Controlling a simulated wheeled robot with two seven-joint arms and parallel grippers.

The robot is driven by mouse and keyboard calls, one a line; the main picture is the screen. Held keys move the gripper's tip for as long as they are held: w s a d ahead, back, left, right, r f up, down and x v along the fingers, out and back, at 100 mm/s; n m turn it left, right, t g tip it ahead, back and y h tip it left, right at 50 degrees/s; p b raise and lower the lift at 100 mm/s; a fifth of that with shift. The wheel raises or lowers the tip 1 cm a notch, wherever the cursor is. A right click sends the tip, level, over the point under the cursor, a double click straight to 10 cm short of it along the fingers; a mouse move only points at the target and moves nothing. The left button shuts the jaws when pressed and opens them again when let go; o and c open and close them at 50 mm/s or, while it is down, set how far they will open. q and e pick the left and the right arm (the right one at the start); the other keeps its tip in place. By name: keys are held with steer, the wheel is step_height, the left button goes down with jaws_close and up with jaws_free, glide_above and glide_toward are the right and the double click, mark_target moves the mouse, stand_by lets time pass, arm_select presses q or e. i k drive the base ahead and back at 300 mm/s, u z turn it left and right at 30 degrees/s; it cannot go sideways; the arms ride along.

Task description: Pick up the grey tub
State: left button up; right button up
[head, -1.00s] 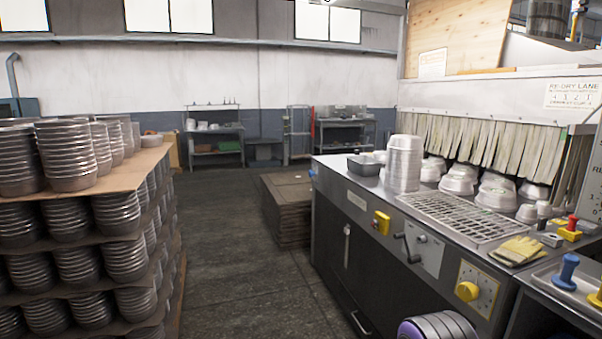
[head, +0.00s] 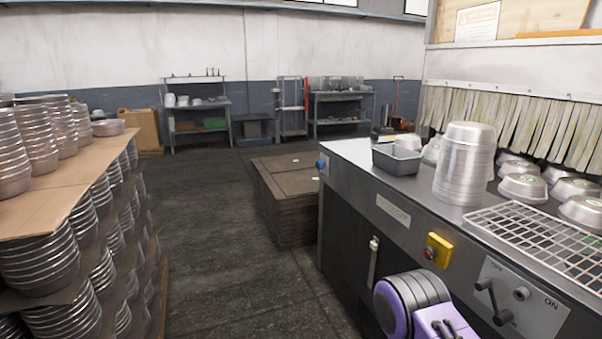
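The grey tub (head: 397,160) is a small, dark grey, open rectangular container. A purple and grey link of my own arm shows at the bottom, in front of the counter and well below the tub. Neither of my grippers is in view, and nothing is touching the tub.
Stacked pans on cardboard layers (head: 60,205) fill the left side. A low brown stack (head: 285,200) stands beyond the counter's left end. The floor between (head: 215,240) is clear. Loose pans (head: 523,187) and a wire grate (head: 545,240) lie on the counter's right.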

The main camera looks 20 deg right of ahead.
mark_target(398, 160)
steer(key=i, duration=2.85)
steer(key=z, duration=2.85)
